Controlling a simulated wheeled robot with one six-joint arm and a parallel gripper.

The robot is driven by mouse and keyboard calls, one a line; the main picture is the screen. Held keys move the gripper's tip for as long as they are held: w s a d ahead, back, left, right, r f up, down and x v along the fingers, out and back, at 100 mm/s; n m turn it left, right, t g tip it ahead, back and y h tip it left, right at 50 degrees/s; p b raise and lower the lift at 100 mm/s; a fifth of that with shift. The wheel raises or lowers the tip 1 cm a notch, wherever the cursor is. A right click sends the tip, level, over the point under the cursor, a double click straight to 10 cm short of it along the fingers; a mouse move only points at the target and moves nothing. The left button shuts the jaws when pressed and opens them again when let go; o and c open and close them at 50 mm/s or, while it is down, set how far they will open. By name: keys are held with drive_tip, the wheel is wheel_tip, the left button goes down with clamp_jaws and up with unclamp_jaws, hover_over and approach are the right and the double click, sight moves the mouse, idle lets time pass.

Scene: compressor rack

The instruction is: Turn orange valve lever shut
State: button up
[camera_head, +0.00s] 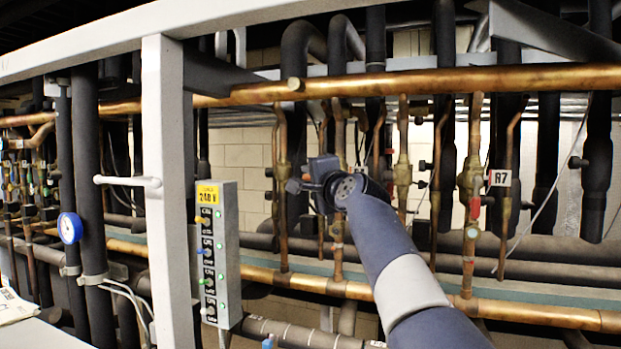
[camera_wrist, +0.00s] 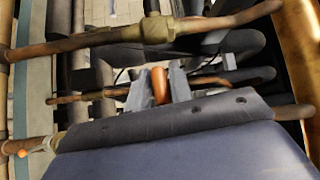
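The orange valve lever (camera_wrist: 158,86) stands upright between the two fingers of my gripper (camera_wrist: 158,92) in the wrist view. In the head view my gripper (camera_head: 318,180) is at the copper pipes in the middle of the rack.
A copper pipe with a brass fitting (camera_wrist: 155,29) crosses the wrist view beyond the fingers. In the head view a grey control box (camera_head: 228,255) is left of my arm, near a white post (camera_head: 166,190). Vertical pipes with brass valves (camera_head: 403,172) crowd the right.

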clamp_jaws()
drive_tip(key=shift+m+b, duration=0.3)
drive_tip(key=shift+b, duration=0.1)
drive_tip(key=shift+r+t, duration=0.25)
drive_tip(key=shift+t, duration=0.25)
drive_tip(key=shift+o, duration=2)
unclamp_jaws()
drive_tip(key=b+v, duration=0.5)
drive_tip(key=v, duration=0.5)
drive_tip(key=shift+s+d+b, duration=0.2)
drive_tip(key=shift+s+b, duration=0.1)
drive_tip(key=shift+s, duration=0.05)
